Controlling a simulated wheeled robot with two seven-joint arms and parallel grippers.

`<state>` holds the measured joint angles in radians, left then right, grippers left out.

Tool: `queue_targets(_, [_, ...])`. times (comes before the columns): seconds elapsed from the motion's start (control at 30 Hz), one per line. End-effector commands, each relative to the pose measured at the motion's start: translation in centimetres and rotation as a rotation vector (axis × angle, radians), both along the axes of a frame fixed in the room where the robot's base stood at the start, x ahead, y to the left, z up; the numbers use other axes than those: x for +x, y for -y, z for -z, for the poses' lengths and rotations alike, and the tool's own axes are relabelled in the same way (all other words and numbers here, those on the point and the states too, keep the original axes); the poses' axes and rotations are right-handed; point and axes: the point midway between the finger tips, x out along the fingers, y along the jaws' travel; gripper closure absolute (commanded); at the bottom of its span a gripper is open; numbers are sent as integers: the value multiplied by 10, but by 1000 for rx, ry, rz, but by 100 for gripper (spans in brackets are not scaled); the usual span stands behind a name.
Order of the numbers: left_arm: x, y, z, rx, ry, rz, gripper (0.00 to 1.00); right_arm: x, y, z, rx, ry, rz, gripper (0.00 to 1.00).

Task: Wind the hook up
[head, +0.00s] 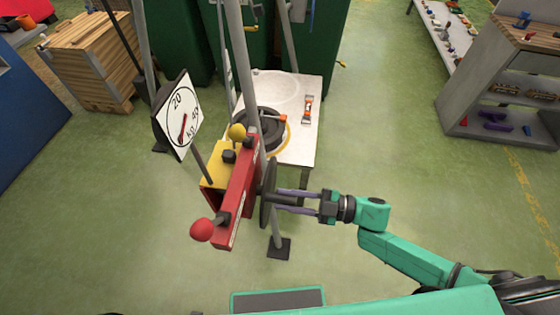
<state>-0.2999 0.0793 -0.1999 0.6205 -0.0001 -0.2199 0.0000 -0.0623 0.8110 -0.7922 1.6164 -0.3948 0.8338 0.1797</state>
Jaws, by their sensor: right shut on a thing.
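A red winch-like housing (238,205) stands on a grey post in the middle. A red ball-ended lever (201,230) sticks out at its front. A yellow box (217,172) with a yellow ball knob (237,131) sits beside it. A dark disc (267,190) is on the right side of the housing. My right gripper (281,201) reaches in from the right, level with the disc. Its fingers are shut on a dark handle (284,200) that sticks out from the disc. I cannot make out the hook. My left gripper is not in view.
A dial marked in kg (182,115) stands left of the housing. Behind is a white table (302,145) with a dark coil (258,128) and an orange-and-grey tool (308,108). Green floor between is free.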

Motion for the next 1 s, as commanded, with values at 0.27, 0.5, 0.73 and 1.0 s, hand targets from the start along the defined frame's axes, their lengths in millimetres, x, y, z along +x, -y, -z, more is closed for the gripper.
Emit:
queue_targets(0.27, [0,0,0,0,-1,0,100,0,0,1,-2,-2,0,100])
queue_targets(0.5, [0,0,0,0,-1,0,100,0,0,1,-2,-3,1,100])
queue_targets(0.73, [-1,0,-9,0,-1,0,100,12,3,-7,30,-131,2,100])
queue_targets(1.0, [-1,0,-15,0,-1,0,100,27,7,-14,78,-298,5,100])
